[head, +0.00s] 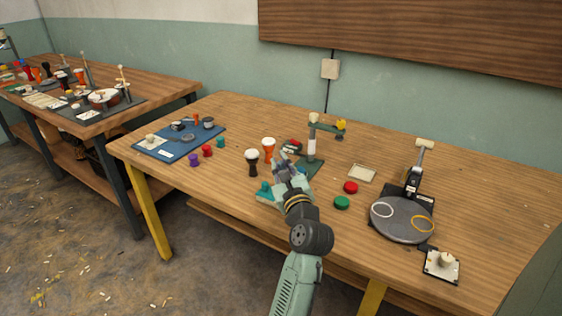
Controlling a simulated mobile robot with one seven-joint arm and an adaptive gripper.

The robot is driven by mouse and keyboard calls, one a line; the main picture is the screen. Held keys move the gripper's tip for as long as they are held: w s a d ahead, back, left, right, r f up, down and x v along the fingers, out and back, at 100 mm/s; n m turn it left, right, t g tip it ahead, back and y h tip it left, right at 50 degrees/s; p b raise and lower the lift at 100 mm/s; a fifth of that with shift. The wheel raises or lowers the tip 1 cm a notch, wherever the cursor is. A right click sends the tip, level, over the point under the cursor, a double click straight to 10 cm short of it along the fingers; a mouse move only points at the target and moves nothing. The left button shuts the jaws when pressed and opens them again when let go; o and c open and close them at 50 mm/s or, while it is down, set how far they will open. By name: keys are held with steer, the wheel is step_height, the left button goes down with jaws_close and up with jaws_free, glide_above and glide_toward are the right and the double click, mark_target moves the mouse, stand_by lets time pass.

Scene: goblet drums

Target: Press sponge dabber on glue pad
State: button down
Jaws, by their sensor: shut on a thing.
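My gripper (284,162) is over the middle of the wooden workbench, pointing away from me, between the small drums and the green stand. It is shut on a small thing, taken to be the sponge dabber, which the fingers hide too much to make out. A shallow pale square tray (362,173), which looks like the glue pad, lies flat to the right, apart from the gripper. A white square plate with a cream knob (446,259) sits at the front right; I cannot tell whether it belongs to the pad.
A black-and-white goblet drum (253,162) and an orange one (268,150) stand left of the gripper. A green stand (311,146) rises just behind it. A round grey plate (403,222) is at right.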

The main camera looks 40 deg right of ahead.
steer(key=shift+f+b, duration=3)
steer(key=shift+b, duration=0.5)
steer(key=shift+f, duration=0.7)
steer(key=shift+r, duration=0.1)
step_height(320, 180, up, 7)
steer(key=p, duration=0.7)
steer(key=shift+s, duration=0.15)
